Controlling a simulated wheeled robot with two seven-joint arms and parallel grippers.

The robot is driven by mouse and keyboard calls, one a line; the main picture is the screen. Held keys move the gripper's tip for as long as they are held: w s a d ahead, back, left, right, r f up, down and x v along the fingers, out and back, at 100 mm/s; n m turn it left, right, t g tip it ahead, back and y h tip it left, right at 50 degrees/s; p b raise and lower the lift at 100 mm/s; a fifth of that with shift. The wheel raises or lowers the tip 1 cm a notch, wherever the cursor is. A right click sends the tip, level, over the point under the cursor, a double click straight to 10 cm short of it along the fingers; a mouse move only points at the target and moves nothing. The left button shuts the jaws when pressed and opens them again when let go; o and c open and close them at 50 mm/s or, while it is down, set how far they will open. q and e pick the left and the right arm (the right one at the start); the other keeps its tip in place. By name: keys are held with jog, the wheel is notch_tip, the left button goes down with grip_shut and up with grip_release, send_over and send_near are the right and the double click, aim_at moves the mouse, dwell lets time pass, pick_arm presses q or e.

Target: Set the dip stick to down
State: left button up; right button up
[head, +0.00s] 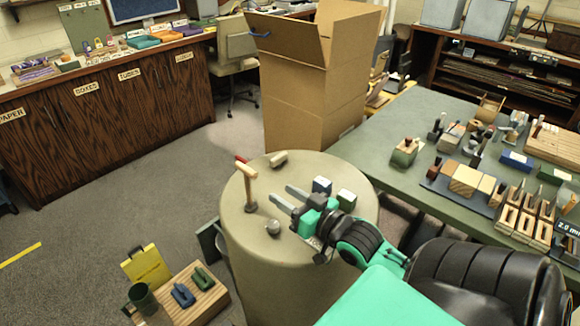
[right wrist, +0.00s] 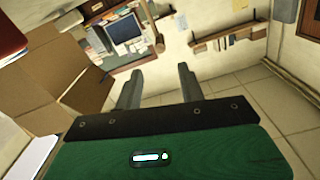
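What looks like the dip stick (head: 250,190) is a wooden stick with a short wooden crosspiece at its top and a dark round foot. It stands about upright on the round olive drum top (head: 300,166) in the head view. My right gripper (head: 280,195) is over the drum top, to the right of the stick and apart from it. Its two grey fingers are spread, with nothing between them. The right wrist view also shows the open fingers (right wrist: 160,72) and no stick. My left gripper is not in view.
A tall cardboard box (head: 300,100) stands behind. A green worktable (head: 390,135) with tools is at right.

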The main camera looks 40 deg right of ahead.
jog(key=shift+s, duration=0.35)
